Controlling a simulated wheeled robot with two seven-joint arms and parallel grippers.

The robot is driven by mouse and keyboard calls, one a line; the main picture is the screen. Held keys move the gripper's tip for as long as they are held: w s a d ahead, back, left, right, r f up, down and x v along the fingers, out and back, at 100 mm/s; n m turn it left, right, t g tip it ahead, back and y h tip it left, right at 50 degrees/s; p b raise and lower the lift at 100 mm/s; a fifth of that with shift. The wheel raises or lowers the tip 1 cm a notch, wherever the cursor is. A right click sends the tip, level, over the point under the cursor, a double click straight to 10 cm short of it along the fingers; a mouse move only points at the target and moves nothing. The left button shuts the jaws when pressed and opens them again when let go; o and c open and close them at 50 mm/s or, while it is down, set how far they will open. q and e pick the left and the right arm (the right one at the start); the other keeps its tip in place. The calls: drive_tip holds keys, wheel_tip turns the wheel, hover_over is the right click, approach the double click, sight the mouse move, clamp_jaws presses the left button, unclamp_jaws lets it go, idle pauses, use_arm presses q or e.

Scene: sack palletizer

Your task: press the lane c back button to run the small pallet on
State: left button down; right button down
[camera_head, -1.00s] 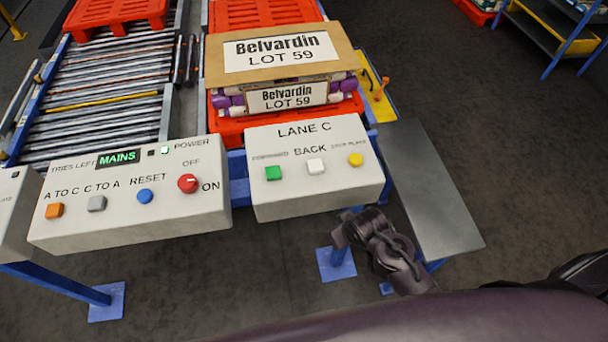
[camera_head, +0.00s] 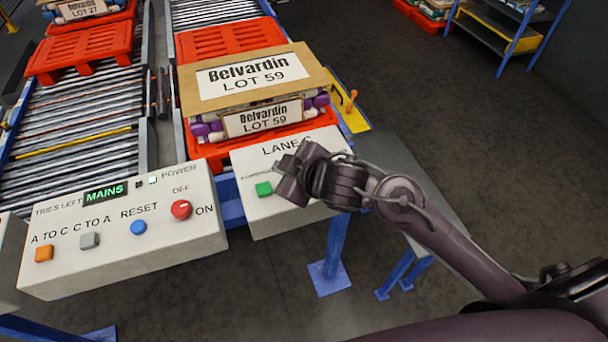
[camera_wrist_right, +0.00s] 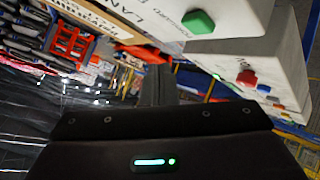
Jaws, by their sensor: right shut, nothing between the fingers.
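The Lane C box (camera_head: 254,217) is a pale slanted control panel at the end of the lane. Its green button (camera_head: 264,189) shows at the left, and in the wrist view the green button (camera_wrist_right: 197,22) sits on the panel's top face. The back button and the yellow button are hidden behind my right gripper (camera_head: 288,178), which is shut and empty over the panel. I cannot tell whether it touches the panel. A red pallet (camera_head: 216,152) behind the panel bears the Belvardin Lot 59 load (camera_head: 262,78). My left gripper is not in view.
The mains panel (camera_head: 122,258), with orange, grey, blue and red controls, stands left of the Lane C box. Another red pallet (camera_head: 228,38) lies behind the load. Roller conveyor (camera_head: 75,125) runs at the left.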

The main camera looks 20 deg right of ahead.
drive_tip(key=w+d+r+n+g+y, duration=0.2)
drive_tip(key=d+r+n+g, duration=0.1)
drive_tip(key=d+n, duration=0.3)
drive_tip(key=shift+r+n+g, duration=0.4)
drive_tip(key=shift+r+n, duration=0.1)
drive_tip(key=shift+r, duration=0.15)
drive_tip(key=shift+d+f, duration=0.1)
wheel_tip(320, 180, down, 8)
drive_tip(key=b, duration=0.7)
drive_tip(key=shift+f+b, duration=0.25)
drive_tip(key=shift+b, duration=0.15)
drive_tip(key=shift+f, duration=0.2)
idle(1.1)
drive_tip(key=shift+f, duration=0.25)
